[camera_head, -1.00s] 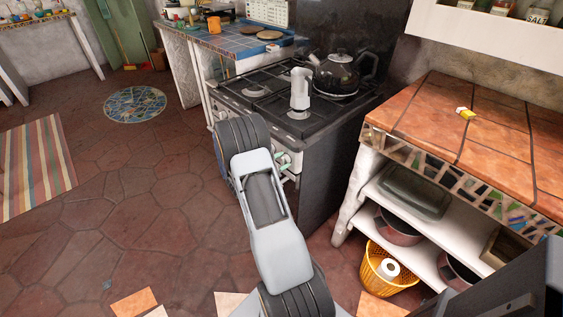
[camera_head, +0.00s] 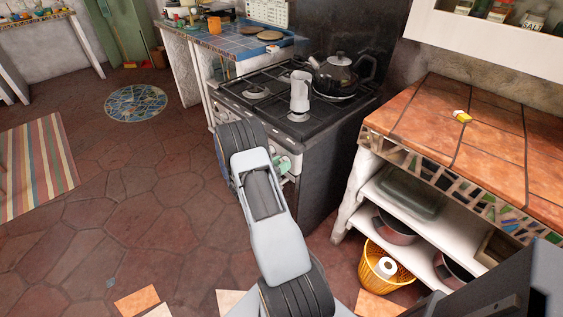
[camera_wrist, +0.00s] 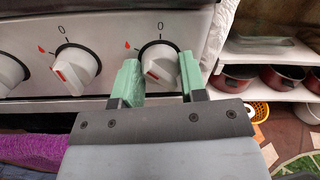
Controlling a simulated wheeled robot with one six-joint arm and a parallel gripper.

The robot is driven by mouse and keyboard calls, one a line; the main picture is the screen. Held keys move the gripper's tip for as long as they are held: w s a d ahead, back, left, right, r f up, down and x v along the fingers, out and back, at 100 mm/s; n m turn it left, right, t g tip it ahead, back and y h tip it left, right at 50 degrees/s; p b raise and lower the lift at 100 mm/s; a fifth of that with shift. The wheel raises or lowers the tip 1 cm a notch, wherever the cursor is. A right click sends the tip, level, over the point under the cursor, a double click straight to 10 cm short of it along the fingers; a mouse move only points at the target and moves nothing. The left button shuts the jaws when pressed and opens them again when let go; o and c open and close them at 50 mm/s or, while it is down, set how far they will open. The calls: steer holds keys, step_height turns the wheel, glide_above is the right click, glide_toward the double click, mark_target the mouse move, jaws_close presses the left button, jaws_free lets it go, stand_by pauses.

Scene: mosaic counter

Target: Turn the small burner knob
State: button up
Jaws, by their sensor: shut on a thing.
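The small burner knob (camera_wrist: 160,64) is white with a red mark and sits on the stove's front panel in the wrist view. My gripper (camera_wrist: 158,80) has its green fingers on both sides of this knob and is shut on it. The knob's red mark points down and left, away from the 0 above it. In the head view the stove (camera_head: 290,105) stands at the centre, and my arm hides most of its front. A green finger of my gripper (camera_head: 282,165) shows by the panel there.
Two more white knobs (camera_wrist: 77,66) are to the left on the panel. A purple cloth (camera_wrist: 35,152) hangs at lower left. A tiled counter (camera_head: 420,115) with shelves is at right.

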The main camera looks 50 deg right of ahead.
steer(key=n+p, duration=0.2)
steer(key=n, duration=0.4)
steer(key=shift+t, duration=0.3)
steer(key=n+p, duration=0.1)
steer(key=n, duration=0.4)
steer(key=shift+t+h+p, duration=0.3)
steer(key=shift+p, duration=0.1)
steer(key=shift+n, duration=0.4)
steer(key=o, duration=0.9)
steer(key=a, duration=0.9)
steer(key=a+f, duration=0.1)
steer(key=a, duration=0.3)
steer(key=shift+w+a+f+b, duration=0.1)
steer(key=shift+w+a+b, duration=0.25)
steer(key=shift+a, duration=0.05)
